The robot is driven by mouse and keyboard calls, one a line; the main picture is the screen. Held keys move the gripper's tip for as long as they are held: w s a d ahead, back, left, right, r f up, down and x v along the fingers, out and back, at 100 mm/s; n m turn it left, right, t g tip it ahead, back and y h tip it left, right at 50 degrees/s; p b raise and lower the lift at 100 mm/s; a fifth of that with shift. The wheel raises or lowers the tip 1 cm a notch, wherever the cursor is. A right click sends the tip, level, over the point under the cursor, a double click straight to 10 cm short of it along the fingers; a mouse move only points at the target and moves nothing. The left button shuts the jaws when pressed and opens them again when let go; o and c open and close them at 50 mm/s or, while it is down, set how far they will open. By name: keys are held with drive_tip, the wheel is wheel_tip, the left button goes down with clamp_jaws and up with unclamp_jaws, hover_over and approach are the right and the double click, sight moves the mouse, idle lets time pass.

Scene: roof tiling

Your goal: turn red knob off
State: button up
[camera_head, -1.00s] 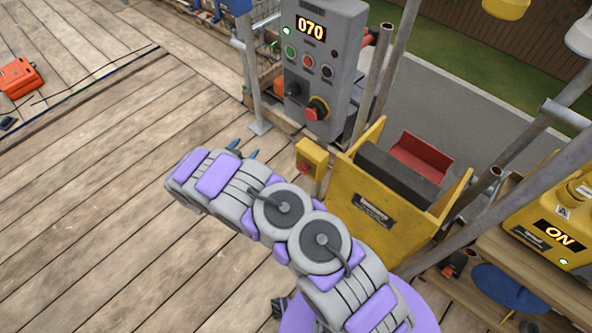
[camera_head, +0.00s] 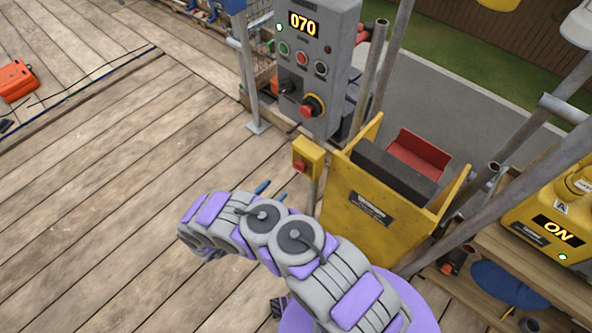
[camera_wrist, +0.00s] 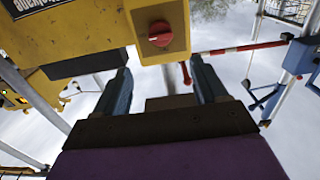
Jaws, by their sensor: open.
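A small yellow box (camera_head: 311,155) with a red knob (camera_head: 300,166) on its face stands on a post beside the yellow bin. In the wrist view the red knob (camera_wrist: 160,34) is seen close up on the yellow box (camera_wrist: 178,14), with a slot mark across it. My gripper (camera_head: 272,192) is open, its blue fingertips just below and left of the box. In the wrist view my gripper (camera_wrist: 160,70) has its fingers spread to either side below the knob, with nothing between them and apart from the knob.
A grey control panel (camera_head: 330,60) reading 070 stands behind, with buttons and a red knob on a yellow ring (camera_head: 308,108). The yellow bin (camera_head: 345,195) and metal poles (camera_head: 375,80) crowd the right. A yellow unit (camera_head: 545,220) reads ON. Open wooden deck lies left.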

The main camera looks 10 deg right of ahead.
sight(296, 169)
drive_tip(key=b+x, duration=0.3)
drive_tip(key=x, duration=1)
drive_tip(key=shift+w+a+b, duration=0.1)
drive_tip(key=shift+b, duration=0.2)
drive_tip(key=shift+c, duration=0.5)
drive_tip(key=c, duration=0.9)
